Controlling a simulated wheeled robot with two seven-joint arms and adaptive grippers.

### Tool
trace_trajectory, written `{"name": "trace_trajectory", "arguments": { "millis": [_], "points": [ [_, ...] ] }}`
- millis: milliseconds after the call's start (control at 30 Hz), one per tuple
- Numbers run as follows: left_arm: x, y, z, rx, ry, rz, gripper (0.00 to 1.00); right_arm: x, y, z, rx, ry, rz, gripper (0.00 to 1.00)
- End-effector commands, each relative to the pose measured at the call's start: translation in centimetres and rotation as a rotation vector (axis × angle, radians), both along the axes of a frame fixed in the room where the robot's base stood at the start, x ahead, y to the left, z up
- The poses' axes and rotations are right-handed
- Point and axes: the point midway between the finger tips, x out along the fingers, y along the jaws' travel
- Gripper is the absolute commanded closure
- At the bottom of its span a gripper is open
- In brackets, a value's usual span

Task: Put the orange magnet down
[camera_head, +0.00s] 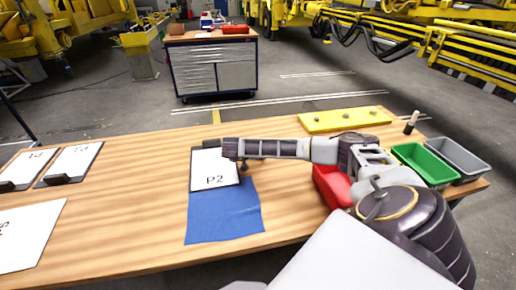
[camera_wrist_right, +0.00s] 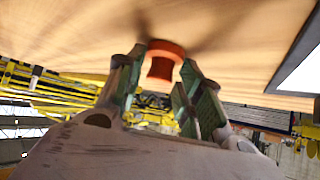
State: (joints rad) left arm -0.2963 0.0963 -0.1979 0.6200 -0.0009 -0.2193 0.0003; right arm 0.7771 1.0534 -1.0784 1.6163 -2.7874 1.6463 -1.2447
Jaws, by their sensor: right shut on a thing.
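The orange magnet (camera_wrist_right: 163,62) shows between the fingertips of my right gripper (camera_wrist_right: 160,78) in the right wrist view. The gripper is shut on it, close to the wooden table top. I cannot tell whether the magnet touches the wood. In the head view my right arm reaches left across the table, and the gripper (camera_head: 243,163) is by the upper right edge of the P2 clipboard (camera_head: 211,182). The magnet cannot be made out there. My left gripper is not in view.
A blue cloth (camera_head: 222,215) lies below the P2 clipboard. More clipboards (camera_head: 72,162) lie at the left. A yellow plate (camera_head: 345,119) lies at the back right. Red (camera_head: 331,187), green (camera_head: 424,163) and grey (camera_head: 458,158) bins stand right. The table (camera_head: 135,185) is clear left of P2.

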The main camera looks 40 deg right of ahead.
Motion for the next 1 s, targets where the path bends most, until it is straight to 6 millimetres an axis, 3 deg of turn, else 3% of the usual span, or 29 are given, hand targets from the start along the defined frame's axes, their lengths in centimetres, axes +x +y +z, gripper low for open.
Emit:
{"name": "trace_trajectory", "arguments": {
  "millis": [133, 167, 300, 767, 1000],
  "points": [
    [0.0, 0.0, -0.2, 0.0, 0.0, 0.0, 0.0, 0.0, 0.0, -0.2, 0.0, 0.0, 0.0, 0.85],
    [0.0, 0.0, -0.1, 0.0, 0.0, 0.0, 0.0, 0.0, 0.0, -0.2, 0.0, 0.0, 0.0, 0.59],
    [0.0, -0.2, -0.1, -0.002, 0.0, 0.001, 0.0, 0.0, 0.0, -0.1, 0.0, 0.0, 0.0, 0.42],
    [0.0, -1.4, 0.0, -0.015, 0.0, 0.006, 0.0, 0.0, 0.0, 0.1, 0.0, 0.0, 0.0, 0.41],
    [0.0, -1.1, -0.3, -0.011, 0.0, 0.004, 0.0, -0.2, 1.5, 1.3, 0.0, -0.002, 0.002, 0.41]
  ]
}}
